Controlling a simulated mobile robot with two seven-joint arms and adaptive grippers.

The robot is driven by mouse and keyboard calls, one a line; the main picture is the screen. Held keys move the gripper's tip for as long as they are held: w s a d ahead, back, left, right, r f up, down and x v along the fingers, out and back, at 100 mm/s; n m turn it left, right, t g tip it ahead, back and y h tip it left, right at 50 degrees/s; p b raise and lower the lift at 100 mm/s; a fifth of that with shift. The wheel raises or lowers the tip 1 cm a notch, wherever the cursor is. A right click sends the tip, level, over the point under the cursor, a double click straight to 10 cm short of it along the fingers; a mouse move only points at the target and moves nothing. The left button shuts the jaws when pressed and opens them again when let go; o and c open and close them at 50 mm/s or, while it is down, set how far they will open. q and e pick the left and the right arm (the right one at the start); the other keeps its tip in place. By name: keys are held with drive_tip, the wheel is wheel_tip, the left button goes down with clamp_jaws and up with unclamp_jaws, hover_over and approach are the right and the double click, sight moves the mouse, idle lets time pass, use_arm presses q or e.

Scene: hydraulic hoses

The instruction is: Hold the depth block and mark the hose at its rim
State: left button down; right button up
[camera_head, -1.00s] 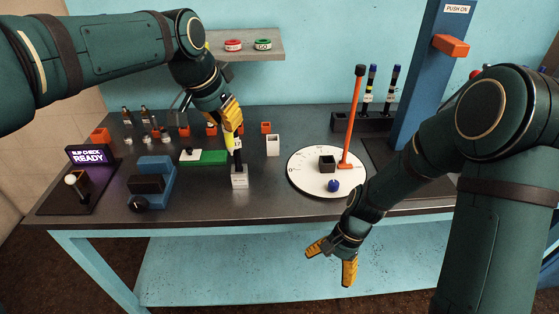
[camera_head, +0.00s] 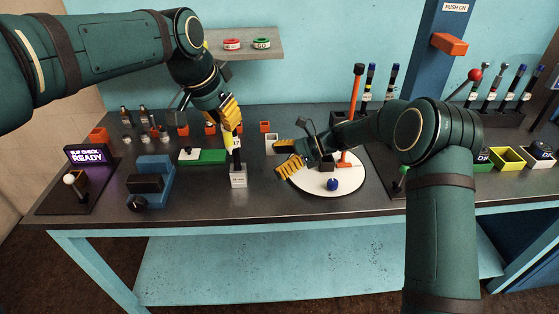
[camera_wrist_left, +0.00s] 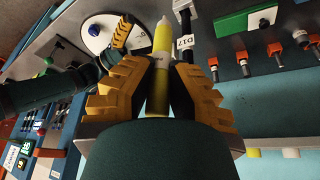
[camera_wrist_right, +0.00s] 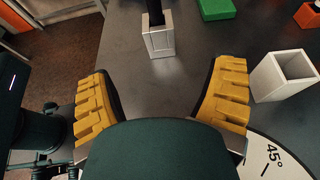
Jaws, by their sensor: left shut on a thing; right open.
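The depth block (camera_head: 238,178) is a small light-grey block on the front middle of the bench. A dark hose (camera_head: 236,158) stands upright in it. My left gripper (camera_head: 232,122) is shut on a yellow marker (camera_wrist_left: 161,45), its narrow end pointing away from the fingers, beside the hose with its white D17 tag (camera_wrist_left: 186,44). Whether the marker touches the hose I cannot tell. My right gripper (camera_head: 284,161) is open and empty, right of the block. In the right wrist view the block (camera_wrist_right: 158,42) lies ahead, between the lines of the fingers.
A white square cup (camera_wrist_right: 285,75) is close to the right finger in the right wrist view. The white dial disc (camera_head: 318,187) with a blue ball (camera_head: 333,184) and an orange post (camera_head: 352,115) lies under the right arm. A green plate (camera_head: 208,157) lies behind the block.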

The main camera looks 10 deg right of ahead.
sight(240, 174)
drive_tip(key=x, duration=1.1)
drive_tip(key=shift+a+f, duration=0.15)
drive_tip(key=shift+a, duration=0.15)
drive_tip(key=c, duration=1.3)
